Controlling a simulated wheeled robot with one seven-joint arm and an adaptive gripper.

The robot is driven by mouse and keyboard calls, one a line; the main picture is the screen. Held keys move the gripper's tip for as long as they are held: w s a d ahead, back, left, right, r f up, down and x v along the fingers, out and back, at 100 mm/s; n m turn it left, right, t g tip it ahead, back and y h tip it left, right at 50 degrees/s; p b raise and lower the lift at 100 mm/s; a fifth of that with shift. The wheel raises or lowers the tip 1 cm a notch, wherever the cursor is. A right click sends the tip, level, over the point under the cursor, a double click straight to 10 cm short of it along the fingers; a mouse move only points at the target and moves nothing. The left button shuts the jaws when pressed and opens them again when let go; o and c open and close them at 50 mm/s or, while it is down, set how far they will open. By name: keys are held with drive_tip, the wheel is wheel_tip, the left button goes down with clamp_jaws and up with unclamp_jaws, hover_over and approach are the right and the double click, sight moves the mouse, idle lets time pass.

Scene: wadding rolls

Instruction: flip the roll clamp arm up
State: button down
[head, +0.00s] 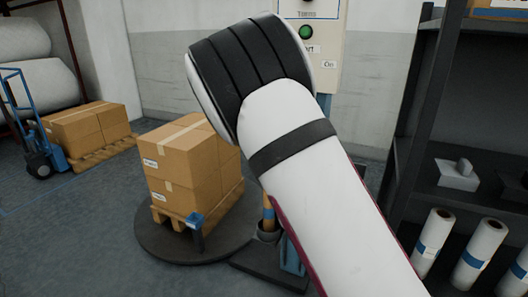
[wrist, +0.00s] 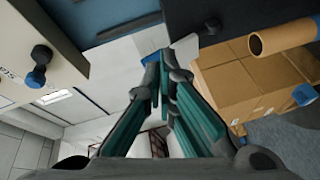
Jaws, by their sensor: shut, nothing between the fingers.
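My gripper (wrist: 162,75) shows in the wrist view with its teal fingers shut together and nothing between them. A small blue piece (wrist: 150,58) shows just beyond the fingertips; I cannot tell whether it is the clamp arm or whether they touch. A hollow brown tube (wrist: 270,40) sticks in at the upper right, apart from the fingers. In the head view my own arm hides my gripper and much of the machine's column. A narrow brown tube (head: 268,214) shows low beside the arm. I cannot make out the roll clamp arm for certain.
Stacked cartons (head: 190,165) stand on a pallet on the dark turntable (head: 160,245); cartons (wrist: 235,85) also show in the wrist view. A control panel (head: 328,60) stands behind my arm. Shelves with white rolls (head: 480,245) are at the right. A blue hand truck (head: 38,160) stands left.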

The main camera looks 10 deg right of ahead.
drive_tip(key=w+a+f+n+t+y+b, duration=0.25)
drive_tip(key=a+n+t, duration=0.2)
drive_tip(key=n, duration=0.25)
drive_tip(key=w+d+r+n+y+b, duration=0.1)
drive_tip(key=w+r+b, duration=0.1)
drive_tip(key=w, duration=0.9)
drive_tip(key=shift+w+d+r+b, duration=0.2)
drive_tip(key=shift+r+b, duration=0.1)
drive_tip(key=shift+r, duration=0.2)
drive_tip(key=shift+w+d+r+m+g+p, duration=0.25)
drive_tip(key=shift+w+d+r+g+p, duration=0.15)
drive_tip(key=shift+w, duration=0.2)
drive_tip(key=shift+w+d+r+m+g+p, duration=0.15)
drive_tip(key=shift+w+d+r+m+p, duration=0.15)
drive_tip(key=shift+w+d+r, duration=0.25)
drive_tip(key=shift+w, duration=0.3)
drive_tip(key=shift+d, duration=0.1)
